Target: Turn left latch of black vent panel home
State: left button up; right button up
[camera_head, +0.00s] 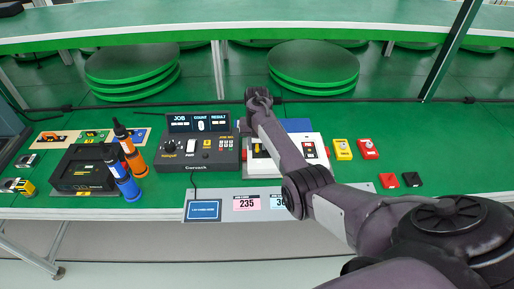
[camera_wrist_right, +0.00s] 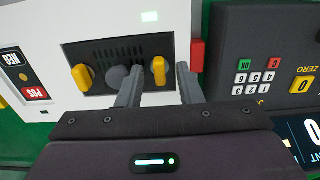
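The black vent panel (camera_wrist_right: 118,50) is set into a white unit (camera_wrist_right: 100,20), with a dark round knob (camera_wrist_right: 118,76) between two yellow latches. In the right wrist view, which is turned upside down, one latch (camera_wrist_right: 158,70) is upright between my right gripper's fingers. The other latch (camera_wrist_right: 82,77) is at the panel's other side, slightly tilted. My right gripper (camera_wrist_right: 158,86) is open, with its fingers apart on either side of the first latch; contact cannot be told. In the head view my right arm hides most of the panel. My left gripper is out of view.
A dark counter device (camera_head: 200,150) stands close to the left of the white unit (camera_head: 264,168). Blue and orange bottles (camera_head: 128,188) stand further left. Yellow (camera_head: 342,150) and red (camera_head: 367,149) blocks lie to the right. A label strip (camera_head: 225,210) runs along the front edge.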

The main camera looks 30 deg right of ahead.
grip_shut()
jog(key=shift+r, duration=0.1)
dwell(0.3)
jog(key=shift+m+p, duration=0.75)
jog(key=shift+m, duration=0.25)
jog(key=shift+r+m+p, duration=0.1)
jog(key=shift+m+p, duration=0.25)
jog(key=shift+m, duration=0.45)
jog(key=m, duration=0.2)
jog(key=shift+m, duration=0.3)
jog(key=shift+m+p, duration=0.35)
jog(key=shift+m, duration=1.55)
